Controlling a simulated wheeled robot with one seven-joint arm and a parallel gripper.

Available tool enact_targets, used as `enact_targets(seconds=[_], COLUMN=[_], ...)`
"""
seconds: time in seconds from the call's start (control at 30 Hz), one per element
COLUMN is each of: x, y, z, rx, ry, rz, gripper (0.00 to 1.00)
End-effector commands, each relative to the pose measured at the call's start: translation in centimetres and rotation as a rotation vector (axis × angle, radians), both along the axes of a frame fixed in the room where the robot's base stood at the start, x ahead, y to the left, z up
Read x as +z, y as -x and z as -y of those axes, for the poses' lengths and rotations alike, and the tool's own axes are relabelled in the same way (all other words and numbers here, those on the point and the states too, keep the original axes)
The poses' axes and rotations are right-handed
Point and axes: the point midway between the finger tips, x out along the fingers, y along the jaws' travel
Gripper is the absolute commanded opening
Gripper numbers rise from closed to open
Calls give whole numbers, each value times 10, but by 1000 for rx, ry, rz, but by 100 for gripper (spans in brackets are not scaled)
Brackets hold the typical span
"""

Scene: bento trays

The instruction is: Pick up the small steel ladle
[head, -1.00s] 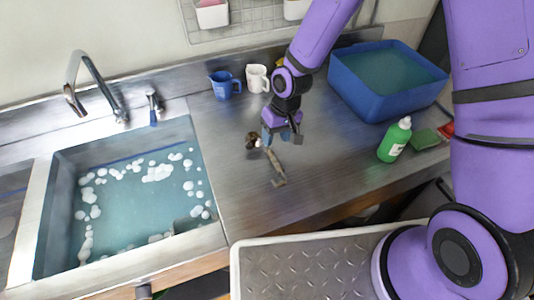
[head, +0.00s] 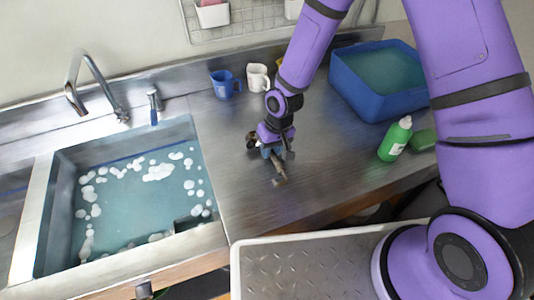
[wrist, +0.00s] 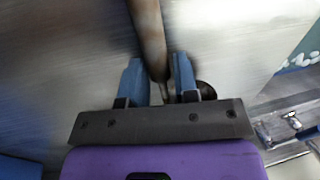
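The small steel ladle (head: 279,179) lies on the steel counter right of the sink, its handle pointing toward the counter's front edge. Its round bowl (head: 252,139) shows at my gripper's left. My gripper (head: 274,152) is down over the ladle, close to the counter. In the wrist view, the handle (wrist: 151,36) runs between the two blue fingers of my gripper (wrist: 158,68). The fingers are open, with a thin gap on each side of the handle. The dark bowl is partly hidden behind the right finger in that view.
A sink (head: 48,215) of foamy water is at left. A blue mug (head: 222,84) and a white mug (head: 258,78) stand behind my gripper. A blue tub (head: 352,98) and a green bottle (head: 394,139) are at right. The front counter is clear.

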Motion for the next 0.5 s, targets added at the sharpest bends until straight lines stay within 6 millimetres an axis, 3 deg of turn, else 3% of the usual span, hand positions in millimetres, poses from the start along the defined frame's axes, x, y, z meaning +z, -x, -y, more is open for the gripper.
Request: enact_targets(seconds=[0.03, 0.1, 0.5], x=[0, 0, 2], y=[0, 0, -1], z=[0, 0, -1], rx=[0, 0, 0], ry=[0, 0, 0], rz=[0, 0, 1], gripper=[16, 0, 0])
